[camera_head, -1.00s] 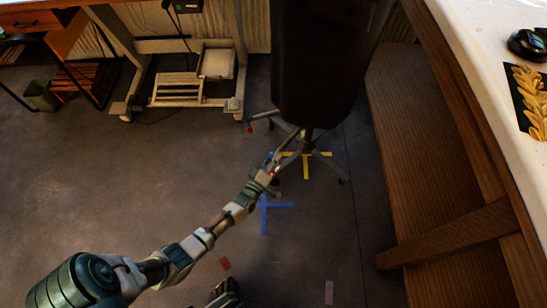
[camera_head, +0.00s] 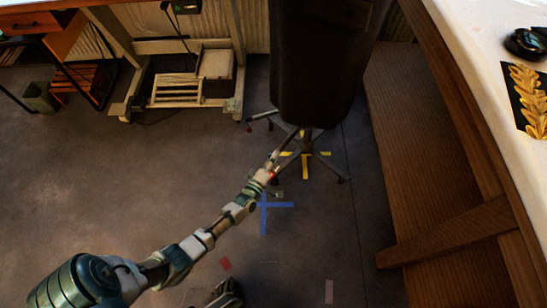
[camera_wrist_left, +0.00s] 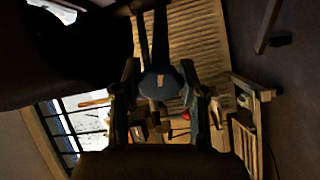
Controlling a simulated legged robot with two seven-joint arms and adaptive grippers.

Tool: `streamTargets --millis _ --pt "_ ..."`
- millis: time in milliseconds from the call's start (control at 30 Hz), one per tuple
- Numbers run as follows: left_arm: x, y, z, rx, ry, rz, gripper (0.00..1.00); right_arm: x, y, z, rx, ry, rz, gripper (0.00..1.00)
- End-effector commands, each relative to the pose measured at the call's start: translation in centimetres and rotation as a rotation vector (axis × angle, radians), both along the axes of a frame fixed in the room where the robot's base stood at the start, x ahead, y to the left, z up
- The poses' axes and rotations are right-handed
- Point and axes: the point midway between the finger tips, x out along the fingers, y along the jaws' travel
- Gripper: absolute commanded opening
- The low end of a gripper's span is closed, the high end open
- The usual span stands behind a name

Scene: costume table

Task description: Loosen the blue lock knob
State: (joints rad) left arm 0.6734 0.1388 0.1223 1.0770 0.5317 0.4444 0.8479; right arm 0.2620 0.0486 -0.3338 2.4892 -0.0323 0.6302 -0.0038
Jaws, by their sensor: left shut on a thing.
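The blue lock knob (camera_wrist_left: 159,83) shows in the left wrist view, in front of a pole, with the two fingers of my left gripper (camera_wrist_left: 160,88) on either side of it. The gripper is shut on the knob. In the head view my left gripper (camera_head: 275,160) reaches to the stand just below the dark dress form (camera_head: 318,70); the knob is too small to make out there. The dress form's stand (camera_head: 306,150) has spread legs on the floor.
A wooden bench (camera_head: 415,150) and a white-topped table (camera_head: 480,50) with a gold leaf piece (camera_head: 530,95) stand close on the right. A desk frame with a footrest (camera_head: 178,90) is behind.

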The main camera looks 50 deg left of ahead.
Motion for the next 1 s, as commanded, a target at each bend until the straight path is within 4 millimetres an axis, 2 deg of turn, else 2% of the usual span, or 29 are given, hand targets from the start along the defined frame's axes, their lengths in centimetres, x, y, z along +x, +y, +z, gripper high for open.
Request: streamTargets --millis 33,133,400,533,1000 --pt "-0.5 0.0 -0.9 -0.003 0.018 0.001 0.45 0.0 0.0 -0.2 0.000 0.003 0.000 0.40" --pt "-0.4 0.0 -0.9 -0.003 0.016 0.001 0.68 0.0 0.0 -0.2 0.000 0.003 0.000 0.40" --pt "-0.2 0.0 -0.3 -0.001 0.005 0.001 0.68 0.0 0.0 -0.1 -0.002 0.003 0.000 0.40" --pt "-1.0 -0.3 -0.3 -0.001 0.005 0.000 0.68 -0.5 0.0 0.2 -0.001 -0.003 0.001 0.40" --pt "-9.8 -3.4 -1.1 -0.004 0.010 0.001 0.68 -0.4 0.0 0.2 0.000 -0.003 0.000 0.40"
